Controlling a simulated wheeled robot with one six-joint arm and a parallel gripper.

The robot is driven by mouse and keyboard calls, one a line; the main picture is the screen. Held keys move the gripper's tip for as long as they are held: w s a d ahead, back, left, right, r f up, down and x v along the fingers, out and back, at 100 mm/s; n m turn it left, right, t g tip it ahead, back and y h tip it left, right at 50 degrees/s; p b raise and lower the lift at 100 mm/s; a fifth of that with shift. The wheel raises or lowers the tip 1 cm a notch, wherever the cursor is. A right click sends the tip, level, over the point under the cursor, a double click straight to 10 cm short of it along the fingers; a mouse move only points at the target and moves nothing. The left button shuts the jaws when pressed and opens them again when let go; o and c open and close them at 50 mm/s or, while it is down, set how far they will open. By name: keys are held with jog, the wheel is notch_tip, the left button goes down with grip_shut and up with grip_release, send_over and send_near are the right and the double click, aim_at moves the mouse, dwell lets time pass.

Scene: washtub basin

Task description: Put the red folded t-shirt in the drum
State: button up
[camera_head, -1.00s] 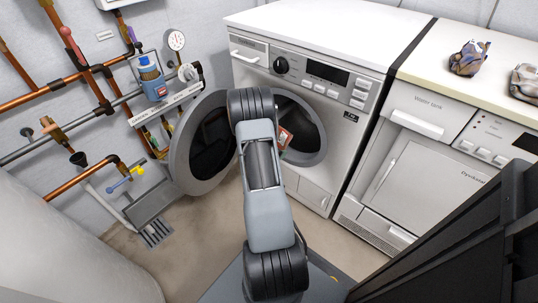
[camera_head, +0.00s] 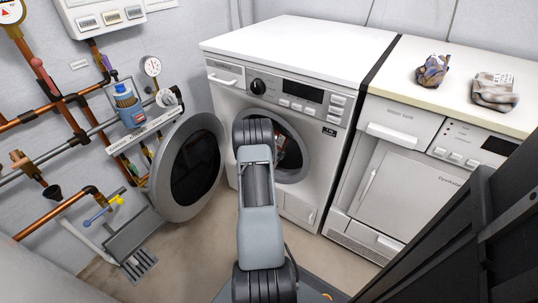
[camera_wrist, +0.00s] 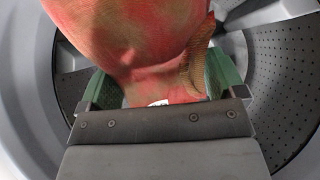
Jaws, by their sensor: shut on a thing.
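The red folded t-shirt (camera_wrist: 130,40), red with green and tan patches, fills the top middle of the wrist view. My gripper (camera_wrist: 160,88) is shut on it, with a green finger on each side of the cloth. The perforated metal drum (camera_wrist: 285,75) surrounds it in the wrist view. Only a small reddish bit shows in the dark opening. The machine's round door (camera_head: 192,170) stands open to the left.
A dryer (camera_head: 400,190) stands to the right. Pipes and a shelf with a blue bottle (camera_head: 128,108) are on the left wall.

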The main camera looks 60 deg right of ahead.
aim_at(277, 136)
jog(key=d+p, duration=0.2)
jog(key=d, duration=1)
jog(key=shift+d, duration=0.2)
jog(key=o, duration=0.8)
jog(key=p+v, duration=0.4)
jog(key=v, duration=0.9)
jog(key=shift+a+r+p, duration=0.2)
jog(key=shift+a+p, duration=0.15)
